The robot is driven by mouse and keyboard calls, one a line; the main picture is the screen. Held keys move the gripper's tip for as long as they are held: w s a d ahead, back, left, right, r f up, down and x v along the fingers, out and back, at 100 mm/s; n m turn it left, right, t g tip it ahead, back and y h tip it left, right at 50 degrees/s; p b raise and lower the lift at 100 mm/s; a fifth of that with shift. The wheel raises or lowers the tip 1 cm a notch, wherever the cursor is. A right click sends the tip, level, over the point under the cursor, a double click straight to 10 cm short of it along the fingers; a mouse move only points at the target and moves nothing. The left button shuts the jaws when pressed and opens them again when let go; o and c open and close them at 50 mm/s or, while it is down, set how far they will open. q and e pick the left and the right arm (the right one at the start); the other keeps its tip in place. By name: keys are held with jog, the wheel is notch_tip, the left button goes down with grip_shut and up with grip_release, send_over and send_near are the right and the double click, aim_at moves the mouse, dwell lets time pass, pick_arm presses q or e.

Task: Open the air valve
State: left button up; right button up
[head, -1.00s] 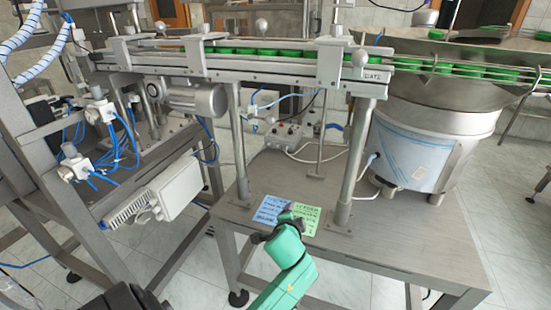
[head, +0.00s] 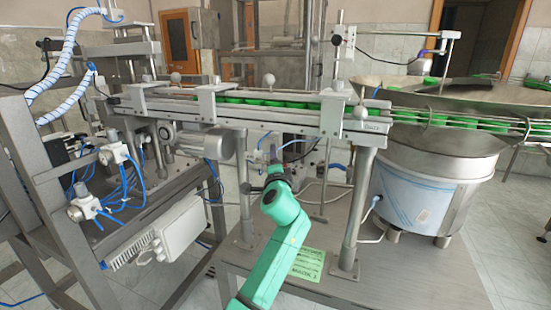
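I cannot make out the air valve for certain. White and grey air fittings with blue hoses are on the machine frame at the left: an upper fitting (head: 114,153) and a lower fitting (head: 80,206). More blue tubing runs under the conveyor, partly hidden by my arm. My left arm, green, rises from the bottom, left of the middle. Its gripper (head: 273,157) is dark and small, just below the conveyor in the picture. I cannot tell whether its fingers are open or shut, or touch anything. My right gripper is not in view.
The conveyor (head: 290,114) with green caps crosses above my gripper. Steel posts hold it up from the table (head: 400,285). A round metal feeder (head: 430,180) stands at the right. A green note (head: 306,264) lies on the table; a white box (head: 180,230) hangs at the left.

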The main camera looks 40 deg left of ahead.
pick_arm(q)
jog(key=shift+w+a, duration=0.2)
jog(key=shift+s+d, duration=0.1)
grip_shut()
dwell(1.2)
